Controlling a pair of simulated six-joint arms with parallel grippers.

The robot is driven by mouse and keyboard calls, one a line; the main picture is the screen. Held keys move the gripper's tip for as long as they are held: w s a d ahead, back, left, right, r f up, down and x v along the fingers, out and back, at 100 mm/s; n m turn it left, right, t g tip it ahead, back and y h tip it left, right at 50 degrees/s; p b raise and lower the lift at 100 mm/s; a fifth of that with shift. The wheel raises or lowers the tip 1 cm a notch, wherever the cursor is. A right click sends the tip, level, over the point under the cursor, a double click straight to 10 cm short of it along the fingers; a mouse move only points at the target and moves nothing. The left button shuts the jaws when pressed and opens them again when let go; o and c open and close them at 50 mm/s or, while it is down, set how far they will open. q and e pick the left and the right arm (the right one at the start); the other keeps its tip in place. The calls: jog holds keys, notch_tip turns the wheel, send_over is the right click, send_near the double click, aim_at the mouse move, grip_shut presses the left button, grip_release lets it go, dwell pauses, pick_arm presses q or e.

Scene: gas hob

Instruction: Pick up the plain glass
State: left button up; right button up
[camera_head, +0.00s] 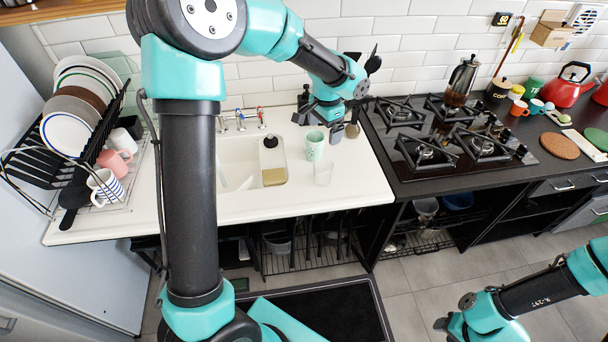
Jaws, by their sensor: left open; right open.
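A plain clear glass (323,173) stands upright on the white counter, just right of the sink. A pale green patterned cup (315,146) stands right behind it. My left gripper (322,122) is open and empty, behind and above the green cup, apart from the clear glass. My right gripper (443,326) is open at the bottom edge, low in front of the cabinets and far from the glass; it is partly cut off.
The sink (238,176) lies left of the glass. A dish rack (75,150) with plates and mugs stands at the far left. The counter right of the glass is clear.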

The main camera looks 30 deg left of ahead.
pick_arm(q)
jog(key=shift+w+d, duration=0.1)
send_over(323, 170)
jog(key=s, duration=0.2)
jog(key=f, duration=0.8)
jog(key=d+f, duration=0.1)
jog(key=f, duration=0.3)
jog(key=shift+f, duration=0.15)
jog(key=shift+f, duration=0.1)
jog(key=shift+s+d+f, duration=0.1)
jog(key=shift+f, duration=1.15)
jog(key=shift+s+f, duration=0.1)
jog(key=shift+f, duration=1.15)
jog(key=shift+c, duration=0.4)
jog(key=c, duration=1)
jog(key=shift+r, duration=0.1)
